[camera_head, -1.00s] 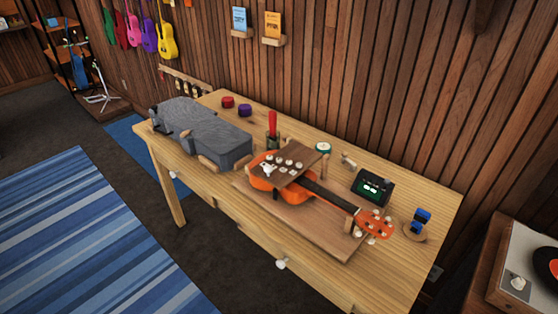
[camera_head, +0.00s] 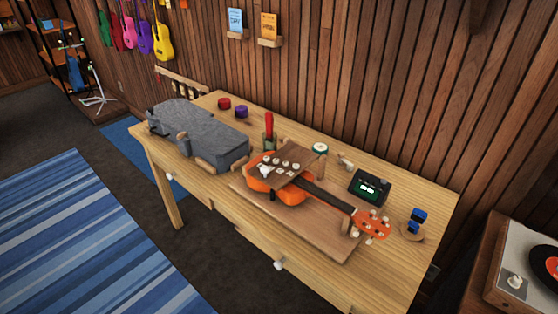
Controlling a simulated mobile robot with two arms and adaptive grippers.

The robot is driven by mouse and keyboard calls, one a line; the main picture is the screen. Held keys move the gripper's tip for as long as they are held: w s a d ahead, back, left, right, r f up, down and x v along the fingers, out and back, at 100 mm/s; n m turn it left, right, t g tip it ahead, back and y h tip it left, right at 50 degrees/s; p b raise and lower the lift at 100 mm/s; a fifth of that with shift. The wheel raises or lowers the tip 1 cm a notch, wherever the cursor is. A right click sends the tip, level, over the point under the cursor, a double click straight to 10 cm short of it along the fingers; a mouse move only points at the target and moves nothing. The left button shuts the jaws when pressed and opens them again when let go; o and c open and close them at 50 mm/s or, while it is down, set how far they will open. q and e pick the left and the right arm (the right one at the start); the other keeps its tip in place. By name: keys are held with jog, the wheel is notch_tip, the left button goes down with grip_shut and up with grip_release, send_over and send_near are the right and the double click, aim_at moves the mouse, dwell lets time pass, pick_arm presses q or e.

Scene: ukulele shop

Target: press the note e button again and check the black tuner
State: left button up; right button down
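An orange ukulele (camera_head: 292,193) lies on a brown board (camera_head: 302,225) on the wooden table. A brown panel with several white buttons (camera_head: 285,163) sits over its body; the button labels are too small to read, so I cannot tell which is note e. The black tuner (camera_head: 369,187) stands behind the ukulele's neck, its screen showing pale green marks that I cannot read clearly. Neither of my grippers is in view.
A grey case (camera_head: 205,135) covers the table's left part. Red and purple round items (camera_head: 241,111), a red-handled tool (camera_head: 268,124), a round tin (camera_head: 320,148) and a blue item on a round stand (camera_head: 417,217) stand near the back and right. The front right table top is clear.

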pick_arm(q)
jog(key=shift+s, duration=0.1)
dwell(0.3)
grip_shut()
